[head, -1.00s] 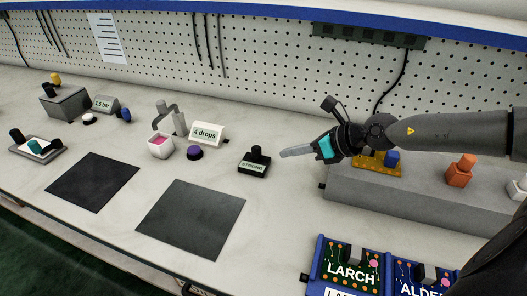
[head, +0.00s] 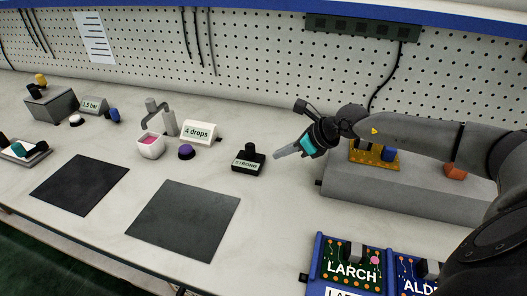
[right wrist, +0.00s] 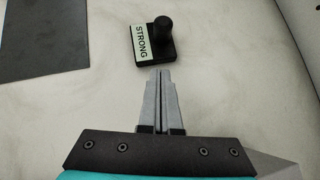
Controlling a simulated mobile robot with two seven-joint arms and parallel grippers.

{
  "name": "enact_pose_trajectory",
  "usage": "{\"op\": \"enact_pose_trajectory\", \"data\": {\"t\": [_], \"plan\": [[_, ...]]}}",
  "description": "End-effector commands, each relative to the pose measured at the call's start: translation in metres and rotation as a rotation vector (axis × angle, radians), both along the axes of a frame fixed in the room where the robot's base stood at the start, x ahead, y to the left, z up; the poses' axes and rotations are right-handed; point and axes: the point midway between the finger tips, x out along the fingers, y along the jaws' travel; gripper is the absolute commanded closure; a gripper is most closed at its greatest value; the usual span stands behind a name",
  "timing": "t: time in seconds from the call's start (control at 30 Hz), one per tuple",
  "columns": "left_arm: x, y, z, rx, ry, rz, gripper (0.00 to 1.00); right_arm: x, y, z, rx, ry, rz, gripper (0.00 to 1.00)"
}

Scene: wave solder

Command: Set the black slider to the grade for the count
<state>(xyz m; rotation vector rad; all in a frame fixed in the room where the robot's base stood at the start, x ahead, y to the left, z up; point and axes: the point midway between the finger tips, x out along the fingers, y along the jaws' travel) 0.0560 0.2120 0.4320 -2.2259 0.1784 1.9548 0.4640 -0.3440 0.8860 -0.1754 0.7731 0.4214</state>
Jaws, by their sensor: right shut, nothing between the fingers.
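The black slider (head: 249,160) stands on the bench, a dark block with a round knob on top and a label reading STRONG. In the right wrist view the black slider (right wrist: 156,42) is just ahead of the fingertips, with its knob at the right. My right gripper (head: 277,155) is shut and empty, to the right of the slider and apart from it. Its two fingers (right wrist: 161,74) lie together in the wrist view. A white sign (head: 199,132) reading "4 drops" stands behind and left of the slider. My left gripper is not in view.
A purple button (head: 186,152) and a white cup with pink contents (head: 150,146) stand left of the slider. Two dark mats (head: 185,220) lie in front. A grey raised block (head: 400,195) and blue board holders (head: 318,265) are at the right.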

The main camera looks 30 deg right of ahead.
Motion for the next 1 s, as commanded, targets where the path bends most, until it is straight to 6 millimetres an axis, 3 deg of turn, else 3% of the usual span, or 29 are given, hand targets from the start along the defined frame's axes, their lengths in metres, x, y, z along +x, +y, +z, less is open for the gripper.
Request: {"op": "enact_pose_trajectory", "data": {"t": [0.17, 0.5, 1.0], "plan": [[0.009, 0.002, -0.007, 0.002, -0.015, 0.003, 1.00, 0.018, 0.010, -0.020, 0.006, -0.002, 0.000, 1.00], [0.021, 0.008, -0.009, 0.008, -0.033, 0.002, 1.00, 0.048, 0.023, -0.018, 0.003, -0.002, 0.000, 1.00], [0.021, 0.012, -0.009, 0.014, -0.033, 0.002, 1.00, 0.053, 0.026, -0.017, 0.002, 0.000, 0.000, 1.00]]}}
